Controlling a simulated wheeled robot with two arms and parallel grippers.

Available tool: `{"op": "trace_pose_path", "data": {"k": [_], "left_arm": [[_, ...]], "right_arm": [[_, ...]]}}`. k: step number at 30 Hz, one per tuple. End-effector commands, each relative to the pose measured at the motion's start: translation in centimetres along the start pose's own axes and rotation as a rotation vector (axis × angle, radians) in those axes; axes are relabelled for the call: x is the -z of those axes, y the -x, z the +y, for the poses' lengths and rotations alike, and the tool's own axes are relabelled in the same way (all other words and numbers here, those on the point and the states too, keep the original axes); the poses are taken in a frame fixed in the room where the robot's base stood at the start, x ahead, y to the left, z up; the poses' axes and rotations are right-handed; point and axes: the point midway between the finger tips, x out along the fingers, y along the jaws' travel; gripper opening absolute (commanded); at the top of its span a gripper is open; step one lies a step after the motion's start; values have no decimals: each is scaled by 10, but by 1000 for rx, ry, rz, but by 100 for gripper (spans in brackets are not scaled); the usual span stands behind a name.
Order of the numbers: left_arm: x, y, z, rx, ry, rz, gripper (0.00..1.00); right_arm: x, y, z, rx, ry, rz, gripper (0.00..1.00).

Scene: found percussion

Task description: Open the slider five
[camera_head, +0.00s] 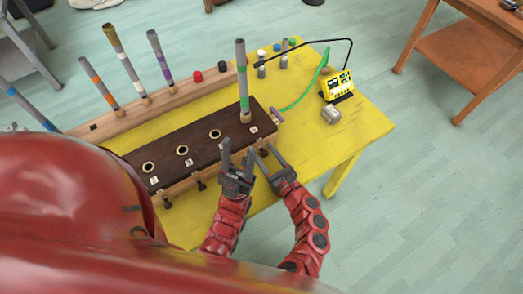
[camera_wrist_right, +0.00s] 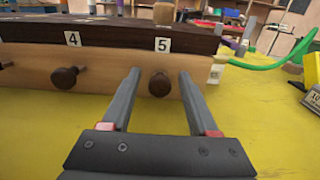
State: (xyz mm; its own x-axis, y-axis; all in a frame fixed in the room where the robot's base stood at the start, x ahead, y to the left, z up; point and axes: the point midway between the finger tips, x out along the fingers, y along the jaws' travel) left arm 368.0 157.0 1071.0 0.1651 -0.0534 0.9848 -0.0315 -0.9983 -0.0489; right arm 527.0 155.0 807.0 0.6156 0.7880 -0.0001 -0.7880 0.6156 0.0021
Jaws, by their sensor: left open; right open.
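The slider five knob (camera_wrist_right: 159,84) is a dark round knob on the wooden front of the dark-topped chest (camera_head: 187,158), below the "5" label (camera_wrist_right: 163,45). My right gripper (camera_head: 265,150) is open. In the right wrist view its two fingers (camera_wrist_right: 157,80) reach toward the chest, one on each side of the knob; contact cannot be told. My left gripper (camera_head: 238,147) is open and empty in front of the chest, left of the right gripper. It partly hides the chest front near slider four.
A grey pipe with a green band (camera_head: 242,85) stands upright at the chest's right end. More pipes stand in a wooden rack (camera_head: 188,92) behind. A yellow device (camera_head: 338,87) and a metal cylinder (camera_head: 331,114) sit right on the yellow table (camera_head: 365,125). A green tube (camera_head: 305,93) curves nearby.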

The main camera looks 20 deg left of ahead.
Motion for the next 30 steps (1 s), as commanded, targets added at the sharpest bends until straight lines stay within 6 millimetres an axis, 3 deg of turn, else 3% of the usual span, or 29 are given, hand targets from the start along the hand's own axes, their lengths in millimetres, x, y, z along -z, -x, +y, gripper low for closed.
{"op": "trace_pose_path", "data": {"k": [3, 13, 30], "left_arm": [[0, 0, 0, 0, 0, 0, 50], [0, 0, 0, 0, 0, 0, 50], [0, 0, 0, 0, 0, 0, 50]], "right_arm": [[0, 0, 0, 0, 0, 0, 58], [0, 0, 0, 0, 1, 0, 0], [0, 0, 0, 0, 1, 0, 0]]}}
